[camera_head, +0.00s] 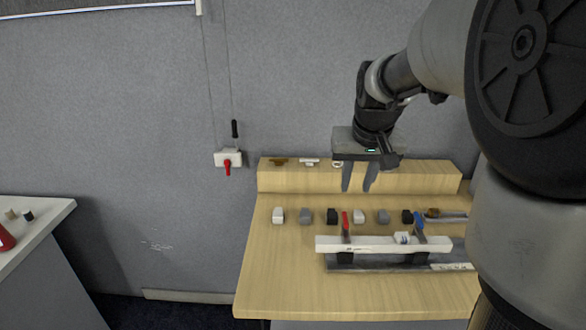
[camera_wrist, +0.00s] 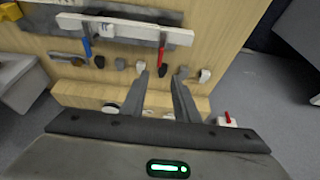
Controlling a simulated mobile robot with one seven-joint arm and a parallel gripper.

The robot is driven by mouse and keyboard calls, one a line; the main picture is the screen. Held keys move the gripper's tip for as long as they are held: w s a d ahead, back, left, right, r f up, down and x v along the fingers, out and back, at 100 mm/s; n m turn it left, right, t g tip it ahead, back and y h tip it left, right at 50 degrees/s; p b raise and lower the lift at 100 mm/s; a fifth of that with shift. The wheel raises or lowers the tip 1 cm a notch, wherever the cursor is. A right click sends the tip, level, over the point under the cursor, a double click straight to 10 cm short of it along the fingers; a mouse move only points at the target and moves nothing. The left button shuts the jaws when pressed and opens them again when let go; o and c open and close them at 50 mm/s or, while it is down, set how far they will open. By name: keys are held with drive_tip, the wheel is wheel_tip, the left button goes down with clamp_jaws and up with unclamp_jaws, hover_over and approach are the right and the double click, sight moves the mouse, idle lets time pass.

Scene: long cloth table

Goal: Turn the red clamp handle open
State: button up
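The red clamp handle (camera_head: 345,221) stands up from the white bar of a fixture (camera_head: 372,245) on the wooden table. In the wrist view the red handle (camera_wrist: 162,54) lies just beyond my fingertips. My gripper (camera_head: 357,189) is open and empty, with its two fingers pointing down. It hangs above the back part of the table, behind the red handle and apart from it. In the wrist view the fingers of my gripper (camera_wrist: 159,76) are spread with a gap between them. A blue handle (camera_head: 419,222) stands on the same bar to the right.
A row of small blocks, including a white block (camera_head: 278,215) and a grey block (camera_head: 305,216), lies behind the bar. A raised wooden ledge (camera_head: 290,182) runs along the back. A white wall box with a red lever (camera_head: 227,167) hangs left. The table's front left is clear.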

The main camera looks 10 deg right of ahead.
sight(346, 218)
drive_tip(key=b+x, duration=0.1)
drive_tip(key=x, duration=1.4)
drive_tip(key=shift+s+f, duration=0.1)
drive_tip(key=shift+c, duration=0.4)
clamp_jaws()
